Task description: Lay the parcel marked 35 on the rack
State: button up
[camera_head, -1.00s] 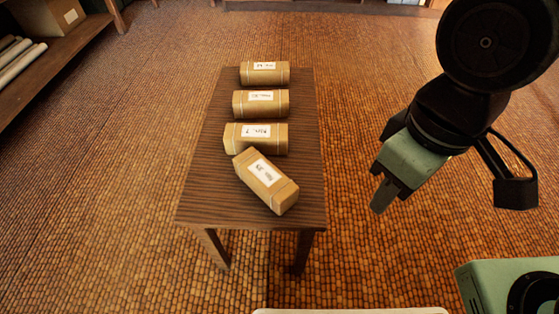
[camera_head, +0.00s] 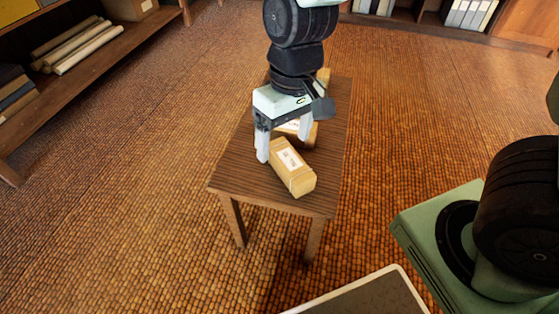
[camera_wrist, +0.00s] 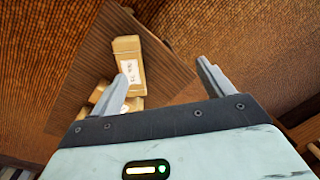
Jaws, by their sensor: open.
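The nearest tan box-shaped parcel (camera_head: 302,184) lies at an angle on a small dark wooden table (camera_head: 235,172). Its white label faces up, but the number is too small to read surely. It also shows in the wrist view (camera_wrist: 127,48), left of the space between the fingers. My gripper (camera_head: 283,149) is open and empty, fingers pointing down, above the table near this parcel's far end. In the wrist view the gripper (camera_wrist: 164,64) has its left finger beside the parcel; contact cannot be told. I cannot identify the rack with certainty.
Other labelled parcels (camera_head: 312,135) lie behind the nearest one, partly hidden by my arm. A wooden shelf (camera_head: 100,65) with rolls (camera_head: 85,50) stands at the left. Shelves with binders (camera_head: 470,14) stand at the back right. The floor around the table is clear.

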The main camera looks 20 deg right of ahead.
jog(key=m+h+p, duration=0.1)
jog(key=m, duration=0.1)
send_over(290, 159)
notch_tip(290, 159, down, 3)
jog(key=shift+t, duration=0.3)
jog(key=f+b, duration=0.1)
jog(key=f, duration=0.2)
jog(key=f+b, duration=0.2)
jog(key=f, duration=0.2)
jog(key=f+b, duration=0.1)
jog(key=f, duration=0.2)
jog(key=shift+a+f+b, duration=0.25)
jog(key=shift+f+b, duration=0.1)
jog(key=shift+d+f+b, duration=0.2)
jog(key=shift+f+b, duration=1.6)
jog(key=shift+f, duration=1.3)
jog(key=shift+r, duration=0.15)
jog(key=c, duration=1.5)
